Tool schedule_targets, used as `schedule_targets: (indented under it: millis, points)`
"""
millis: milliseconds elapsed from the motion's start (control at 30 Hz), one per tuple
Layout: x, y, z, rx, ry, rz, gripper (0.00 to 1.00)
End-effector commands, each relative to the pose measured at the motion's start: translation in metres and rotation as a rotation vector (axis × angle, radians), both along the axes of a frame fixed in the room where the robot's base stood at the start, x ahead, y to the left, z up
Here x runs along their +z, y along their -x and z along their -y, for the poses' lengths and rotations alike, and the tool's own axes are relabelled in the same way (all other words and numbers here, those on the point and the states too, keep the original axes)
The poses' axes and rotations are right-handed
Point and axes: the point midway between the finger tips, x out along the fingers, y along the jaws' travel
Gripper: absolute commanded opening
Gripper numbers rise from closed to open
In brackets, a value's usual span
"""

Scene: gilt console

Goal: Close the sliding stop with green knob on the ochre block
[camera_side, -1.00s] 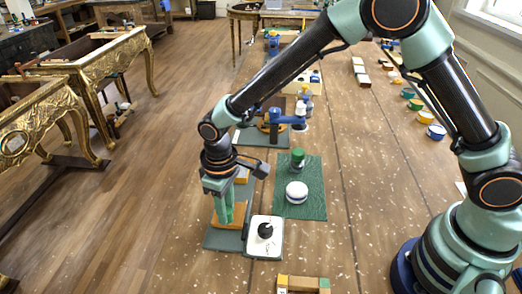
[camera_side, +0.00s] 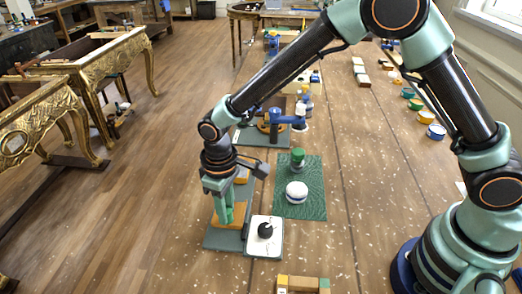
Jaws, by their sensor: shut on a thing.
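The ochre block (camera_side: 239,213) sits on a grey-green base plate (camera_side: 217,239) left of the middle of the side view. A second ochre piece (camera_side: 242,176) shows behind it, partly hidden by my wrist. My gripper (camera_side: 225,216) points down over the left part of the block, with its green fingers close together. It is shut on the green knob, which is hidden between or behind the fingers. The sliding stop itself cannot be made out, so its position on the block cannot be told.
A white plate with a black knob (camera_side: 265,230) stands right beside the base plate. A green mat (camera_side: 313,202) holds a white round jar (camera_side: 297,191) and a green-topped item (camera_side: 298,157). Wooden blocks (camera_side: 303,284) lie at the front. A blue fixture (camera_side: 277,118) stands behind.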

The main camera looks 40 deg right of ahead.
Motion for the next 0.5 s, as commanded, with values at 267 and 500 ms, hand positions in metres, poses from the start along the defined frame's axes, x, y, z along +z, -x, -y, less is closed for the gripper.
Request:
schedule_targets:
  millis: [267, 500]
  points:
    - [0.001, -0.008, 0.007, -0.005, 0.000, 0.001, 0.00]
    - [0.001, -0.045, 0.044, -0.006, -0.001, 0.003, 0.00]
